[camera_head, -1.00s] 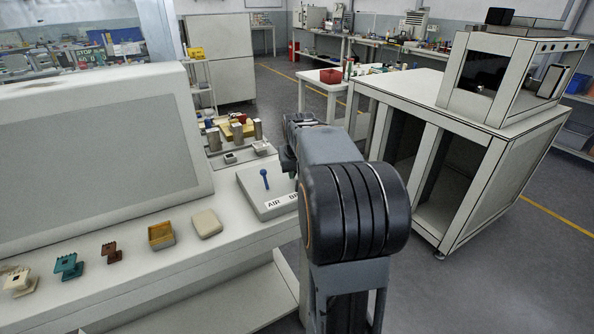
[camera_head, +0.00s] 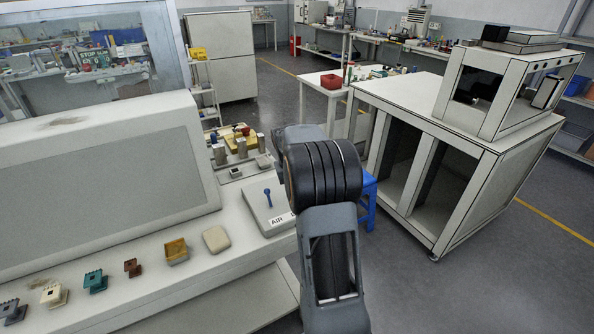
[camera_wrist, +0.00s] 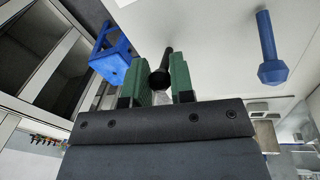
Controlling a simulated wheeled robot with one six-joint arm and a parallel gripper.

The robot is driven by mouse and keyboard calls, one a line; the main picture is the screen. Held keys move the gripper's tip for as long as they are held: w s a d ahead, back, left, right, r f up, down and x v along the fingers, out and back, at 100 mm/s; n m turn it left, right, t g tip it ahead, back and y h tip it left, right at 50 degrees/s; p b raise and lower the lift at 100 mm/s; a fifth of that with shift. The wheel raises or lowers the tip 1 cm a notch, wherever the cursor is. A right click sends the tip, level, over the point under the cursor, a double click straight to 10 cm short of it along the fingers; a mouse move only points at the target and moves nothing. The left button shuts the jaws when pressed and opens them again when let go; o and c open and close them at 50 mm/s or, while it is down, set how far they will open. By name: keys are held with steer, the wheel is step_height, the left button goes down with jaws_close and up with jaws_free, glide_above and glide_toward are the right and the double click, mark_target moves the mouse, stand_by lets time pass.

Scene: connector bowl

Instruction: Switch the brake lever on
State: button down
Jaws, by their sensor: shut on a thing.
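In the wrist view, a black lever (camera_wrist: 167,58) stands on a pale panel (camera_wrist: 215,40), between the green-padded fingers of my gripper (camera_wrist: 161,79). The fingers are shut on its knobbed end. I take it for the brake lever. In the head view my arm hides this lever and my gripper. The panel's light box (camera_head: 256,212) shows there with the word AIR, the rest of its label covered by my arm.
Left along the console lie a beige block (camera_head: 216,239), a yellowish open box (camera_head: 176,251) and several small coloured connectors. A blue stool (camera_head: 368,200) stands behind my arm. A white cabinet bench (camera_head: 410,100) is to the right, with open floor beyond it.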

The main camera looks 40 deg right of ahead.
steer(key=w+g+p, duration=0.1)
steer(key=g+p, duration=0.1)
steer(key=p, duration=0.1)
steer(key=w+g+p, duration=0.1)
steer(key=p, duration=0.3)
steer(key=shift+d+r+g, duration=0.1)
steer(key=shift+r+g, duration=0.3)
steer(key=g+p, duration=0.1)
steer(key=w+g+p, duration=0.1)
steer(key=shift+d+f+n+y+p, duration=0.1)
steer(key=shift+f+n+y+p, duration=0.2)
steer(key=shift+f, duration=0.1)
steer(key=shift+w+f+g+p, duration=0.3)
steer(key=shift+w+g+p, duration=0.1)
steer(key=shift+g, duration=0.6)
steer(key=c, duration=1)
jaws_free()
steer(key=shift+w, duration=0.1)
